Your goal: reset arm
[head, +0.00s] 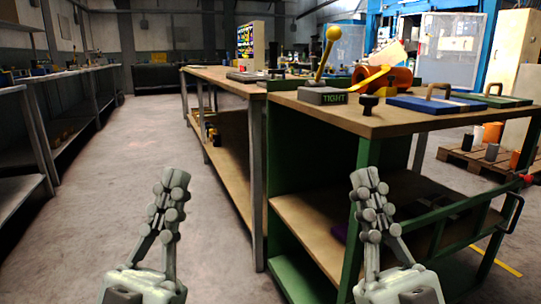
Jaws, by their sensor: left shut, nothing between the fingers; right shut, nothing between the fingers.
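My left gripper (172,180) points upward at the lower left, over the open floor. Its fingers are shut and hold nothing. My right gripper (365,180) points upward at the lower right, in front of the green-framed workbench (408,118). Its fingers are also shut and empty. Neither gripper appears to hold any object. The arm links behind both grippers are mostly out of view.
On the bench are a grey block marked TIGHT (322,96) with a yellow-knobbed lever (327,58), an orange roll (383,78), a black knob (368,103) and a blue plate with handle (428,104). Shelving (38,130) lines the left. Floor (140,140) between is clear.

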